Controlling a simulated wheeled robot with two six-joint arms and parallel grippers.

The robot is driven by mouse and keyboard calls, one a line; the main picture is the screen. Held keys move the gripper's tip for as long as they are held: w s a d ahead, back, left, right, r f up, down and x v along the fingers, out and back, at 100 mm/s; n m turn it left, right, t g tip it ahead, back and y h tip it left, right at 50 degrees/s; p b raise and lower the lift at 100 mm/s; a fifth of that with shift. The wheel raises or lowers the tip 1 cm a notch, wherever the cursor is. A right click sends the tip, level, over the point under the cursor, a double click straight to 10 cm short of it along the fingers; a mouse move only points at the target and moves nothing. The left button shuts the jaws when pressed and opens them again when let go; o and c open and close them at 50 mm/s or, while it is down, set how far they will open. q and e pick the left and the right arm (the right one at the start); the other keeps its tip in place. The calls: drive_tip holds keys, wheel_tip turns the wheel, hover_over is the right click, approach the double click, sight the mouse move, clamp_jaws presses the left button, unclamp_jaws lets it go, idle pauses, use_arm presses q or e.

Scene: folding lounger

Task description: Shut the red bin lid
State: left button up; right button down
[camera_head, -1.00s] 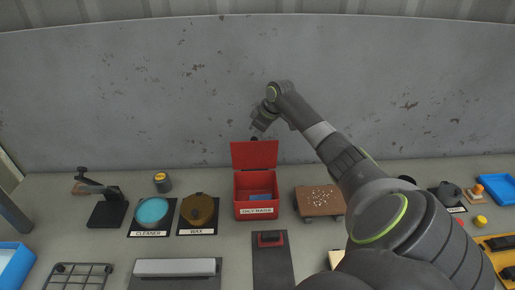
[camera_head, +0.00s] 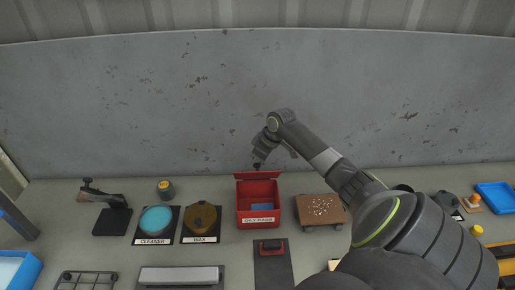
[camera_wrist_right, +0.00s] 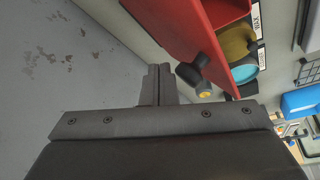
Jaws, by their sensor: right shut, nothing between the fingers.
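The red bin (camera_head: 258,217) with the "oily rags" label stands at the back middle of the table. Its open top shows a blue item (camera_head: 263,207) inside. The red lid (camera_head: 257,176) is partly open and looks strongly foreshortened at the bin's back edge. My right gripper (camera_head: 258,164) is shut and empty, just behind and above the lid. My left gripper is not in view.
A brown speckled board (camera_head: 321,208) is close on the right. A grey wall (camera_head: 130,110) rises behind the table.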

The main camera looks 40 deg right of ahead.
sight(259, 171)
drive_tip(key=shift+s+a+r, duration=0.2)
drive_tip(key=shift+s, duration=0.2)
drive_tip(key=shift+s+a+p, duration=0.1)
drive_tip(key=shift+p, duration=0.2)
drive_tip(key=shift+f, duration=0.1)
drive_tip(key=shift+s+a+f+p, duration=0.1)
drive_tip(key=shift+s+a+p, duration=0.15)
drive_tip(key=shift+p, duration=0.2)
drive_tip(key=shift+s+a, duration=0.15)
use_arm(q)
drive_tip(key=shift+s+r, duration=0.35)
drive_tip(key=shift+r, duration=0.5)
use_arm(e)
drive_tip(key=shift+s+a, duration=0.9)
drive_tip(key=shift+s, duration=0.2)
